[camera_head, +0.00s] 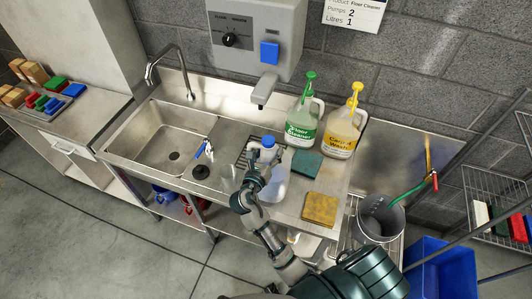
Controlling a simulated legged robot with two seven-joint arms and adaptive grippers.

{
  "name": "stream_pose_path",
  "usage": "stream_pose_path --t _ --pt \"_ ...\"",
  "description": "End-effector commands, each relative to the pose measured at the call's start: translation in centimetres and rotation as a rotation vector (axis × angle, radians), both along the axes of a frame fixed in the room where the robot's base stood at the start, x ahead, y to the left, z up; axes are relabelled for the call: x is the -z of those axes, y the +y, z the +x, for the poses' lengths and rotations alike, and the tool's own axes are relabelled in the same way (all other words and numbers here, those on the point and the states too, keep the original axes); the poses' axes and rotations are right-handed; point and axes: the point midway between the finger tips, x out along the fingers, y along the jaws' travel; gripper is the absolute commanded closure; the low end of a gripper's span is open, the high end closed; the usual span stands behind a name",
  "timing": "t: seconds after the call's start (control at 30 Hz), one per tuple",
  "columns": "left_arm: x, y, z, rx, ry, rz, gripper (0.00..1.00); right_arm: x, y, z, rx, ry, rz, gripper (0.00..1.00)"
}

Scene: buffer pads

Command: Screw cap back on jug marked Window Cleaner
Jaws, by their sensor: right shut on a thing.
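A pale, translucent jug (275,186) stands on the steel counter in front of the wall dispenser, partly hidden by my right arm. No label on it can be read from here. A blue cap (268,142) shows at the top of the jug. My right gripper (265,154) is at the cap, its fingers on either side, and is shut on it. Whether the cap sits on the neck or just above it cannot be told. My left gripper is not in view.
Jugs of green Floor Cleaner (302,128) and yellow cleaner (342,134) with pumps stand behind right. A green pad (307,164) and yellow pad (320,208) lie to the right. The sink (172,138) is left, a grey bucket (381,218) right.

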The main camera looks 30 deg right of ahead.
Motion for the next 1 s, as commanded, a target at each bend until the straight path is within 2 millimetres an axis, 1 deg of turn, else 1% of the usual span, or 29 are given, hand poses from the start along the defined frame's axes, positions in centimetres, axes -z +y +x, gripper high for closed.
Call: stream_pose_path --t 0.17,0.3,0.4,0.47,0.73,0.77,0.8,0.87,1.0 --pt "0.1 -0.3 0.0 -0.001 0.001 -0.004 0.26 1.9 0.0 0.0 0.001 -0.001 -0.006 1.00" --pt "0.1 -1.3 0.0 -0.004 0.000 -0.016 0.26 2.9 0.2 0.0 0.000 -0.002 -0.008 1.00" --pt "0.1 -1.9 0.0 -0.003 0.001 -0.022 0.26 3.0 0.4 0.0 0.000 -0.004 -0.008 1.00" --pt "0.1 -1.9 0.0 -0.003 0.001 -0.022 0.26 2.9 0.5 0.0 0.001 -0.004 -0.008 1.00" --pt "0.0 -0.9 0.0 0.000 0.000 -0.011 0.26 3.2 0.3 0.0 0.000 -0.003 -0.007 1.00" --pt "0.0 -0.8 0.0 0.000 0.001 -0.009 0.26 3.6 0.2 0.0 0.001 0.004 -0.003 0.30" --pt "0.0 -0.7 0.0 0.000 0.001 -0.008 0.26 3.6 0.2 0.0 0.001 0.003 -0.003 0.20" --pt "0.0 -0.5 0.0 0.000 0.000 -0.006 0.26 3.6 0.2 0.0 0.001 0.003 -0.003 0.05" --pt "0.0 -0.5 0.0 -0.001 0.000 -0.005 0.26 3.6 0.1 0.0 0.000 0.003 -0.001 0.05"
